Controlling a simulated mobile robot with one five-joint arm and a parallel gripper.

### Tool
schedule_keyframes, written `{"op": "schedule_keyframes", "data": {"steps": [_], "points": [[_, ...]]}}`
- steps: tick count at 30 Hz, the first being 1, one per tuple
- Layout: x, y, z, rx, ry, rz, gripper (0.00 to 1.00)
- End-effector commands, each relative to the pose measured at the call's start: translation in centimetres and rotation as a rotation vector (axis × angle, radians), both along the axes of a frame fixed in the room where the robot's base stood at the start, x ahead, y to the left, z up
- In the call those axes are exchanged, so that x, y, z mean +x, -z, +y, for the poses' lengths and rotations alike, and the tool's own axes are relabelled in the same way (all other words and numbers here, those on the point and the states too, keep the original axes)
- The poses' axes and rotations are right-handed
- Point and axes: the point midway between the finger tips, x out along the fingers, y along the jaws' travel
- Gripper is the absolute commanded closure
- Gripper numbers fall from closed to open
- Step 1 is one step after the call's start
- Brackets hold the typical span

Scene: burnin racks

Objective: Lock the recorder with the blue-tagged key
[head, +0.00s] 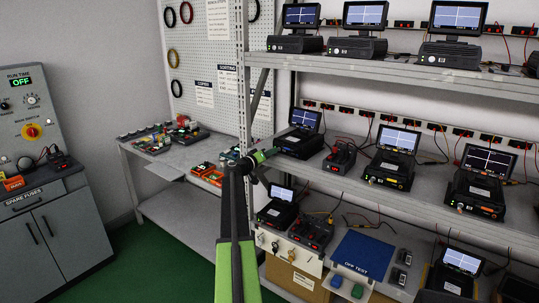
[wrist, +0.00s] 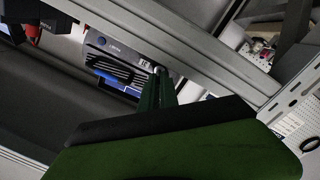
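My gripper (head: 270,154) is at the end of my green and black arm, in front of the rack's left end in the head view. Nothing is clearly held, and the gap between the fingers is unclear. Small key-like items hang on a white panel (head: 311,265) below the lowest shelf; their tag colours are too small to tell. Several dark units with screens stand on the rack, including one low at the left (head: 277,213). Which is the recorder I cannot tell.
A blue "OFF TEST" mat (head: 363,254) lies right of the white panel, with small green and blue items below it. The rack's upright post (head: 242,75) stands close to my arm. A bench (head: 180,159) is behind at left, and a grey cabinet (head: 50,240) stands far left.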

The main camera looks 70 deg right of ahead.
Motion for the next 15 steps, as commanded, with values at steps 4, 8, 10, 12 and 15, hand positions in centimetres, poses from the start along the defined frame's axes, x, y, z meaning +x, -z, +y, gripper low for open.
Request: {"op": "schedule_keyframes", "data": {"steps": [4, 8, 10, 12, 15], "points": [[-0.20, 0.00, -0.05, 0.015, 0.004, 0.045, 1.00], [-0.19, 0.00, -0.05, 0.023, 0.004, 0.066, 1.00], [-0.19, 0.00, -0.05, 0.025, 0.004, 0.073, 1.00], [-0.18, 0.01, -0.04, 0.026, 0.004, 0.077, 1.00], [-0.18, 0.01, -0.04, 0.026, 0.004, 0.078, 1.00]]}}
